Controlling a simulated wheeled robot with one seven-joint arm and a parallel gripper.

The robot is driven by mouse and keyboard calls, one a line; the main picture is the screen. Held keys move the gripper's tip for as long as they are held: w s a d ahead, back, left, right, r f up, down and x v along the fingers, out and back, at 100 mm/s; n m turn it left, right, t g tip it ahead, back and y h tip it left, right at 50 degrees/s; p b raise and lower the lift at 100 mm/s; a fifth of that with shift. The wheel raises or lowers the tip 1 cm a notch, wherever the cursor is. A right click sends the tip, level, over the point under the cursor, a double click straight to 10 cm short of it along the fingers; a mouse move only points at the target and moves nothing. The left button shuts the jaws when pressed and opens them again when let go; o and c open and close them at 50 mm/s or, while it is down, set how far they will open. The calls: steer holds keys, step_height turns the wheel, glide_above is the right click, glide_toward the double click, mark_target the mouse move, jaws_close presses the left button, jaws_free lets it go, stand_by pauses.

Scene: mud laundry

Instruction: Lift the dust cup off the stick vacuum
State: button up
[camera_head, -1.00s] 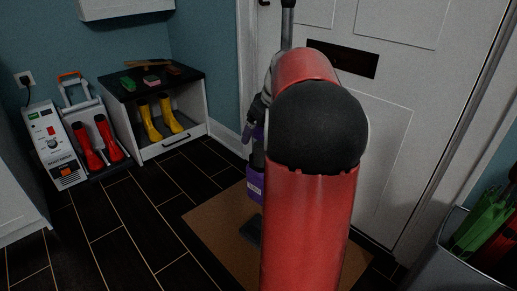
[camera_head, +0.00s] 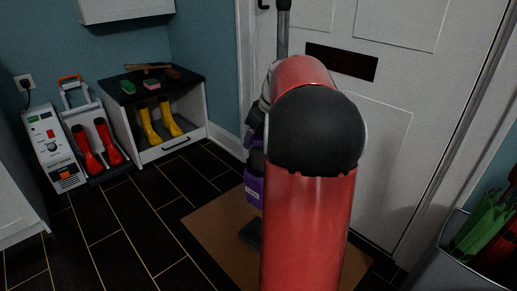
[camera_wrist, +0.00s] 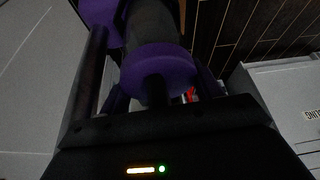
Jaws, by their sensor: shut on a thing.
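The stick vacuum stands upright on the mat in front of the door, its grey tube (camera_head: 283,38) rising behind my arm and its dark floor head (camera_head: 251,234) low down. Purple and dark parts of its body (camera_head: 254,190) show left of my arm; the rest is hidden. In the wrist view the dust cup (camera_wrist: 158,66) appears as a purple round end with a dim grey cylinder, beside a dark tube (camera_wrist: 86,85). My gripper (camera_wrist: 163,92) is shut on the dust cup; the exact contact is dark. Whether the cup is apart from the vacuum I cannot tell.
A brown mat (camera_head: 215,221) lies before the white door (camera_head: 395,130). A bin with green and red umbrellas (camera_head: 483,225) stands at right. A bench (camera_head: 150,88) with yellow boots and a boot dryer (camera_head: 52,150) with red boots stand at left. The dark floor between is clear.

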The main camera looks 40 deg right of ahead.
step_height(320, 180, up, 4)
steer(key=shift+r+p, duration=0.1)
steer(key=shift+p, duration=0.65)
steer(key=s+d, duration=0.2)
steer(key=s, duration=1.5)
steer(key=shift+s+d, duration=0.35)
steer(key=shift+d, duration=0.05)
steer(key=shift+r+p, duration=1.1)
steer(key=shift+r, duration=0.1)
steer(key=shift+s+a+r+b, duration=0.2)
steer(key=shift+a+r, duration=0.15)
steer(key=shift+a, duration=1)
steer(key=shift+s+a+r+b, duration=0.1)
steer(key=shift+s+a+r, duration=0.2)
steer(key=shift+a, duration=1)
steer(key=shift+s+a+r+b, duration=0.15)
steer(key=shift+a+r, duration=0.2)
steer(key=shift+a, duration=1)
steer(key=shift+w, duration=0.1)
